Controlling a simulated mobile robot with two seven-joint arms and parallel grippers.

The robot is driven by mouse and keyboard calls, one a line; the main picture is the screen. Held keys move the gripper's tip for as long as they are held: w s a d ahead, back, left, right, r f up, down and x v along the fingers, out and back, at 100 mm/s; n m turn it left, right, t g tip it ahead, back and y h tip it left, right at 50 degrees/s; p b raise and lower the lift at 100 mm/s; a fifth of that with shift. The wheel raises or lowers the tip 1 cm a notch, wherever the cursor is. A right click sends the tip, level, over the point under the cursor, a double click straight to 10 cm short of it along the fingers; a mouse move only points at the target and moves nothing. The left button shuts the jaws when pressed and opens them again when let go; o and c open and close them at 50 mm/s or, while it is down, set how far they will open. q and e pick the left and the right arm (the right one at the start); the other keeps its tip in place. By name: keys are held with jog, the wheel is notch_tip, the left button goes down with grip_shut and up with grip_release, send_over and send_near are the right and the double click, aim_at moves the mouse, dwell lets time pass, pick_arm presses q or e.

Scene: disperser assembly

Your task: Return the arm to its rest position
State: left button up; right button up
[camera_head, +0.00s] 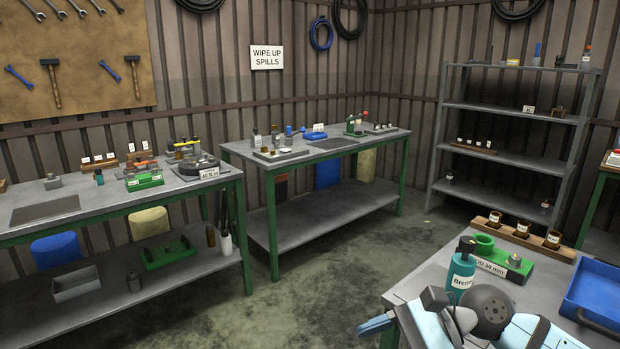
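My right arm enters at the lower right of the head view, light blue and white with dark grey joints. Its gripper (425,318) is in front of the near edge of the right-hand workbench (425,272). The fingers are partly hidden by my own arm links, so I cannot tell whether they are open or shut. No object shows clearly in it. My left gripper is not in view. A teal bottle (461,274) with a black top and a white label stands upright just behind my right gripper; its base is hidden.
A green fixture (513,268), a wooden rack (545,250) with brown jars and a blue tray (596,293) crowd the right workbench. Workbenches (45,208) stand left and at the back (290,160). A grey shelf (518,153) stands back right. The floor (335,265) between is clear.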

jog(key=s+d+f+n+t+h, duration=0.1)
jog(key=d+f+n+t+h, duration=0.15)
jog(key=f+n+t, duration=0.7)
jog(key=d+f+n+t+h, duration=0.2)
jog(key=f+n+t+h, duration=0.25)
jog(key=n+t, duration=0.9)
jog(key=s+d+f+m+g+h, duration=0.35)
jog(key=s+f+m+g, duration=0.75)
jog(key=f, duration=0.5)
pick_arm(q)
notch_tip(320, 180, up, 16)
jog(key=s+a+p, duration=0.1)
jog(key=p, duration=2.1)
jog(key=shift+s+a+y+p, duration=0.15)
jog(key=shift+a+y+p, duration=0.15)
jog(key=shift+p, duration=0.1)
pick_arm(e)
notch_tip(320, 180, up, 17)
jog(key=s+d+n, duration=0.1)
jog(key=n, duration=0.1)
jog(key=shift+s+d+n+t, duration=0.2)
jog(key=shift+d+n+t, duration=0.1)
jog(key=shift+d+t, duration=0.1)
